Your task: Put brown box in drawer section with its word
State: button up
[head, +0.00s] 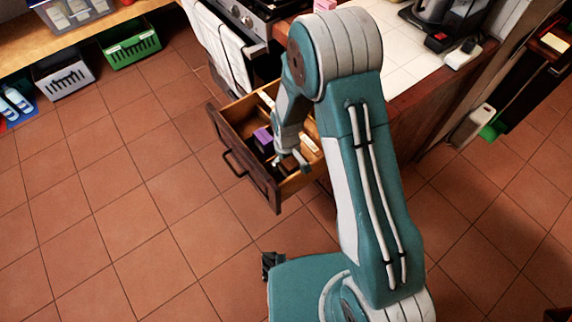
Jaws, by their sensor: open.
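The open wooden drawer (262,184) sticks out from the counter, left of my arm. My gripper (290,165) is open, pointing down over the drawer's near right part. A purple block (263,137) stands inside, left of my gripper. Dark brown shapes show beside and below the purple block, but I cannot tell which is the brown box. Light strips lie along the drawer's back and right. No section words are readable, and my arm hides part of the inside.
A stove with a white towel (219,45) stands behind the drawer. The tiled counter (400,55) is behind my arm. A white basket (63,75) and a green basket (131,45) sit at the upper left. The tile floor left of the drawer is clear.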

notch_tip(320, 180, up, 9)
jog(key=shift+r, duration=0.1)
jog(key=s+d+r+m+t, duration=0.1)
jog(key=s+d+r+m, duration=0.15)
jog(key=r, duration=0.65)
jog(key=s+d+r+m+t, duration=0.15)
jog(key=d+r, duration=0.25)
jog(key=r, duration=0.5)
jog(key=s+d+r+m+t, duration=0.1)
jog(key=s+d+r, duration=0.2)
jog(key=s+r, duration=0.2)
jog(key=s+d+r+m+t, duration=0.1)
jog(key=s+r, duration=0.4)
jog(key=s, duration=0.5)
jog(key=shift+s+d+m+t, duration=0.2)
jog(key=shift+d+m+t, duration=0.3)
jog(key=shift+d, duration=0.55)
